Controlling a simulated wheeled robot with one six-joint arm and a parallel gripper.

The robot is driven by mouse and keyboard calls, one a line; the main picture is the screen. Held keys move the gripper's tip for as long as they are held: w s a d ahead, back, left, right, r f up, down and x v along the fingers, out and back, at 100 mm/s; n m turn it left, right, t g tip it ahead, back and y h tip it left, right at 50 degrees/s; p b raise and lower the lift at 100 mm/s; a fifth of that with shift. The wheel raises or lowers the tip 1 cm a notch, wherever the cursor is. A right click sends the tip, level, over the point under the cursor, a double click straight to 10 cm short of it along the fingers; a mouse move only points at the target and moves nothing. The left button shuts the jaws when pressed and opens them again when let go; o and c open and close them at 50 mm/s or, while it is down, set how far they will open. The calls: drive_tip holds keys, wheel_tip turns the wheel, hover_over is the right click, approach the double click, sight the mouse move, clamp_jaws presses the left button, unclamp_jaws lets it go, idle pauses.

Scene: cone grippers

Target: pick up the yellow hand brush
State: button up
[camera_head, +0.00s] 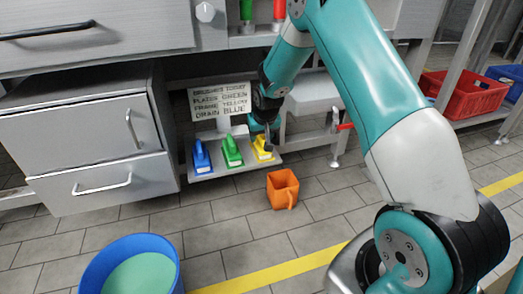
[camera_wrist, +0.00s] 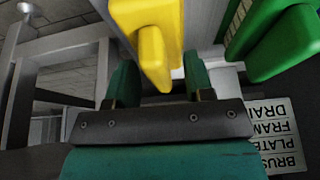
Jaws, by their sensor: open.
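The yellow hand brush (camera_head: 262,148) stands at the right end of a low shelf in the head view, beside a green brush (camera_head: 232,151) and a blue brush (camera_head: 202,157). My gripper (camera_head: 265,130) is right at the yellow brush in the head view, partly hiding it. In the wrist view the yellow brush (camera_wrist: 155,40) is close ahead, with its narrow end reaching down between the open fingers of my gripper (camera_wrist: 157,82). I cannot tell whether the fingers touch it. The green brush (camera_wrist: 275,40) is close by on the right.
A sign (camera_head: 220,103) hangs behind the shelf (camera_head: 205,178). An orange jug (camera_head: 283,188) stands on the floor in front. A drawer cabinet (camera_head: 90,145) is at left, a blue bucket (camera_head: 130,240) at front left, a red crate (camera_head: 462,92) at right. A table leg (camera_head: 336,145) stands right of the shelf.

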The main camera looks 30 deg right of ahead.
drive_tip(key=shift+r, duration=0.1)
drive_tip(key=shift+c, duration=0.5)
clamp_jaws()
drive_tip(key=shift+r+p, duration=0.8)
drive_tip(key=shift+r, duration=0.05)
drive_tip(key=p+v, duration=0.2)
drive_tip(key=shift+s+r+p, duration=0.15)
drive_tip(key=shift+r+p, duration=0.1)
drive_tip(key=shift+p, duration=0.05)
drive_tip(key=s+a+p, duration=0.2)
drive_tip(key=s+p, duration=0.1)
drive_tip(key=s, duration=0.5)
drive_tip(key=s+a+p, duration=0.2)
drive_tip(key=s+p, duration=0.1)
drive_tip(key=s, duration=0.5)
drive_tip(key=shift+s+a+f, duration=0.2)
drive_tip(key=shift+a+f, duration=0.1)
drive_tip(key=shift+a, duration=0.1)
